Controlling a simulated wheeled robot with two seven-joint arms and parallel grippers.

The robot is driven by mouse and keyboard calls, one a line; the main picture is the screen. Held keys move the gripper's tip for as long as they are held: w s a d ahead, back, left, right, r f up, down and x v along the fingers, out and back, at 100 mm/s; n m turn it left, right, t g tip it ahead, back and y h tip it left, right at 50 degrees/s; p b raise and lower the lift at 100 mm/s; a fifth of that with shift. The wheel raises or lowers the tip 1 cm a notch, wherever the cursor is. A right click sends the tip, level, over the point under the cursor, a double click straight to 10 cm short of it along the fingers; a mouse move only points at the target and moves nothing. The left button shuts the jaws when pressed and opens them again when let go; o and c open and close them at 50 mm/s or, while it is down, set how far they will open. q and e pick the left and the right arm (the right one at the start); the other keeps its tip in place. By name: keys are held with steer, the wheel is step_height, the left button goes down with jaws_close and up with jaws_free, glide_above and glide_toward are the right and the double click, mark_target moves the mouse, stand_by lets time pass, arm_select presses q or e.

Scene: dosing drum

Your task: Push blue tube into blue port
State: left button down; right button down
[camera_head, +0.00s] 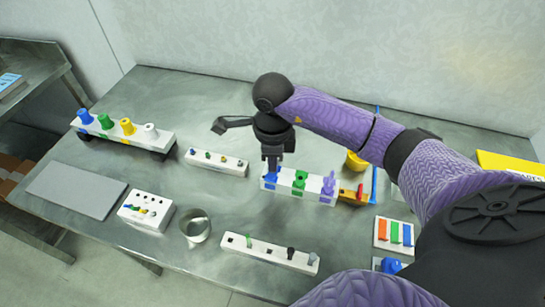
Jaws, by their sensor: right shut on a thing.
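My right gripper (272,160) points down over the left end of a white block (313,191) near the middle of the table. It is shut on a blue piece (271,178), which I take as the blue tube, at that end of the block. The fingers hide its upper part, and I cannot tell how deep it sits. A green piece (299,182) and a purple piece (328,187) stand in the same block. A blue fitting (84,116) stands at the left end of a long white rack at the far left. I cannot tell which blue part is the port. My left gripper is not in view.
A white strip with small coloured plugs (216,162) lies left of my gripper. A metal cup (195,228), a small box (146,211) and another strip (268,254) stand nearer the front. A yellow cup (356,162) and an orange holder (352,195) are close on the right.

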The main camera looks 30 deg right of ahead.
steer(key=shift+f+b, duration=0.7)
steer(key=shift+f, duration=0.25)
steer(key=c, duration=0.7)
jaws_free()
steer(key=shift+r, duration=0.1)
step_height(320, 180, up, 10)
steer(key=shift+f+p, duration=0.1)
steer(key=shift+p, duration=1.1)
